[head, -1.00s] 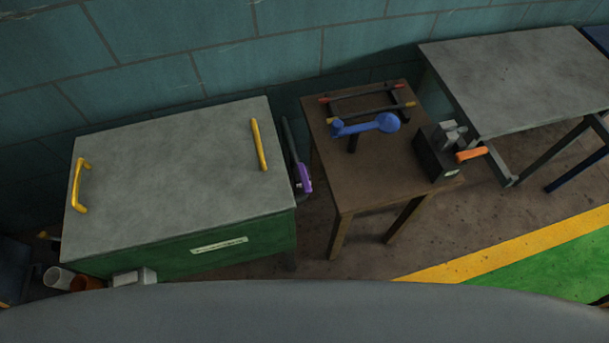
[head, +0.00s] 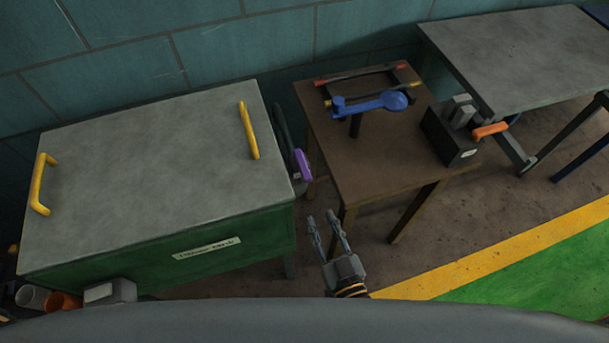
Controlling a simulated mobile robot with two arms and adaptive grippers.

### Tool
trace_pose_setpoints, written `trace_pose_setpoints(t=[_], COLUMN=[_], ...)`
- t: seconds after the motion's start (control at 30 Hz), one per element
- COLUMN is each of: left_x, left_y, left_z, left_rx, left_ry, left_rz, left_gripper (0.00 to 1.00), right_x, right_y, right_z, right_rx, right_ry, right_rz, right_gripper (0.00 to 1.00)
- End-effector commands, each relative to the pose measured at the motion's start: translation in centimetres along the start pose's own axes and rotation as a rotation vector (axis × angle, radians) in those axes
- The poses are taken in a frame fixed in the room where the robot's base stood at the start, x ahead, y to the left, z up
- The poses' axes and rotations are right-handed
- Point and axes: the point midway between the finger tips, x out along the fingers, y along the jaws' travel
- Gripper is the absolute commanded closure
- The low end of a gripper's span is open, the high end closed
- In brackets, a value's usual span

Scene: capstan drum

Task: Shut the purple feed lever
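The purple feed lever (head: 302,165) shows at the right side of the green cabinet with the grey top, in the gap between it and the brown wooden table. A dark, curved part (head: 283,130) stands just behind it, partly hidden by the cabinet. My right gripper (head: 324,222) has come in from the bottom middle, below and a little right of the lever and apart from it. Its two fingers are spread and nothing is between them. My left gripper is not in view.
The grey-topped cabinet (head: 150,165) with yellow handles fills the left. The brown table (head: 370,165) carries a blue lever (head: 375,103) and a dark box with an orange handle (head: 490,130). A grey table (head: 520,60) stands right. Floor (head: 440,240) is clear in front.

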Motion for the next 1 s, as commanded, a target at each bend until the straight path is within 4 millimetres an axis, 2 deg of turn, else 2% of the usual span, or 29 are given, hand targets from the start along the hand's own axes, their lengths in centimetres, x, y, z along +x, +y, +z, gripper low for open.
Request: trace_pose_setpoints(t=[0.1, 0.27, 0.7, 0.83, 1.0], left_x=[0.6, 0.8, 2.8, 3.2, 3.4], left_y=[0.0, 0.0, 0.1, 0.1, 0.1], left_z=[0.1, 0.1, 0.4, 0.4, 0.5], left_rx=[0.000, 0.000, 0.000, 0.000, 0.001], left_ry=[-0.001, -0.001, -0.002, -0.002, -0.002], left_rz=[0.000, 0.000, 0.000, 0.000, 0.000], left_gripper=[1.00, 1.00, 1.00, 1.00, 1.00], right_x=[0.1, 1.3, 10.2, 12.2, 13.5], right_y=[0.0, 0.1, 0.2, 0.3, 0.3], right_z=[-1.8, -2.3, -2.6, -2.8, -2.9], right_rx=[0.011, 0.013, 0.013, 0.013, 0.012], right_ry=[0.049, 0.059, 0.058, 0.056, 0.055], right_rz=[0.016, 0.021, 0.020, 0.020, 0.019], right_gripper=[0.70, 0.70, 0.70, 0.70, 0.70])
